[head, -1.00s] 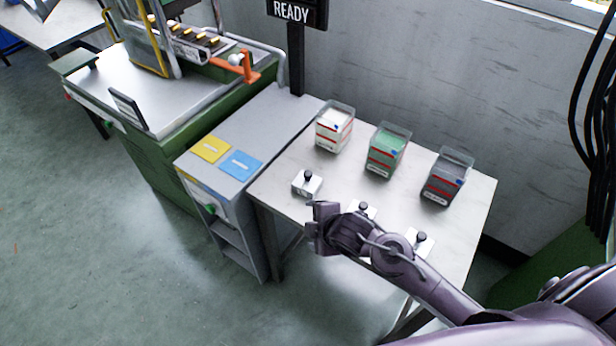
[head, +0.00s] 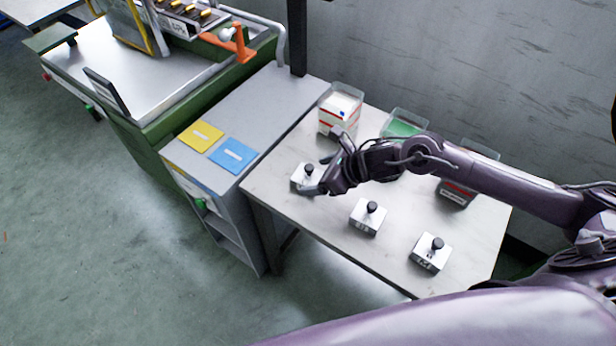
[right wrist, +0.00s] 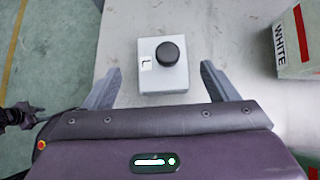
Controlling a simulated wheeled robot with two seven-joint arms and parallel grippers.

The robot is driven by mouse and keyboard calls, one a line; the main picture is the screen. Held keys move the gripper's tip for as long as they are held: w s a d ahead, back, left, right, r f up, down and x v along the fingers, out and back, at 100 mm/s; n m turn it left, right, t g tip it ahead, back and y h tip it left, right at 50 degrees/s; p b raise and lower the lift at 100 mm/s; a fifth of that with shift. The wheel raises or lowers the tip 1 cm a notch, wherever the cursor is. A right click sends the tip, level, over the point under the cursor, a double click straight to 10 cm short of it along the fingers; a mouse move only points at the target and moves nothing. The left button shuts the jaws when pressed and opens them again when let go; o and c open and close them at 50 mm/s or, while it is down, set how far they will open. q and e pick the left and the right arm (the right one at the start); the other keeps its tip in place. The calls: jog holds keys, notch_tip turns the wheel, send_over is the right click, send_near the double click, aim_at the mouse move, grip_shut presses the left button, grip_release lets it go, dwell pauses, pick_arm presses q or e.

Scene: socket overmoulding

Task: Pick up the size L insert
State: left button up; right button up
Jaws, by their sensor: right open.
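Three silver insert blocks with black knobs stand on the table. The leftmost, the size L insert (head: 303,180), is partly covered by my right gripper (head: 328,168) in the head view. In the right wrist view this insert (right wrist: 164,78) shows a small dark mark that looks like an L. My right gripper (right wrist: 160,80) is open, with one finger on each side of the block's near end and a visible gap to it. The other inserts are the middle one (head: 367,219) and the right one (head: 430,254). I cannot make out my left gripper.
A bin labelled white (right wrist: 296,38) stands close right of my gripper; it also shows in the head view (head: 338,112). Green (head: 402,128) and dark (head: 455,192) bins are partly behind my arm. The grey cabinet (head: 262,105) with yellow and blue pads adjoins the table (head: 285,215).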

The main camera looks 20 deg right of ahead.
aim_at(307, 176)
jog(key=p+x, duration=0.1)
jog(key=x, duration=0.3)
jog(key=shift+w+a, duration=0.1)
jog(key=shift+w, duration=0.25)
jog(key=shift+w+a+f, duration=0.1)
jog(key=shift+w+f, duration=0.05)
jog(key=shift+f, duration=0.05)
pick_arm(q)
jog(key=shift+w+r, duration=0.7)
jog(key=shift+w, duration=0.05)
pick_arm(e)
jog(key=c, duration=1.5)
pick_arm(q)
jog(key=shift+s, duration=0.2)
pick_arm(e)
jog(key=shift+r, duration=0.15)
